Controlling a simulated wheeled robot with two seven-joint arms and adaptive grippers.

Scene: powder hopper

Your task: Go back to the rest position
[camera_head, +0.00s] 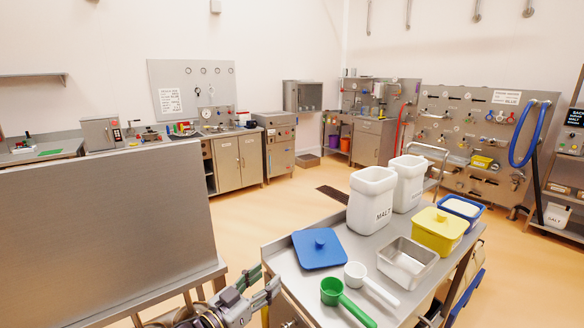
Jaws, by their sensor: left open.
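My left gripper (264,282) is low in the view, open and empty, just off the left edge of the steel table (296,287). My right gripper does not show clearly anywhere. On the table are a blue lid (319,250), a green scoop (342,300), a white scoop (368,282) and a steel pan (408,262). A white bin marked MALT (371,205) and a second white bin (409,184) stand open at the back. A yellow lidded tub (440,231) and a blue tub with white contents (461,209) stand at the right.
A large steel panel (110,235) fills the left foreground, close to my left arm. Steel cabinets (238,162) and a pegboard rack with a blue hose (524,135) line the walls. The floor (290,205) between is mostly open, with a dark drain grate (334,194).

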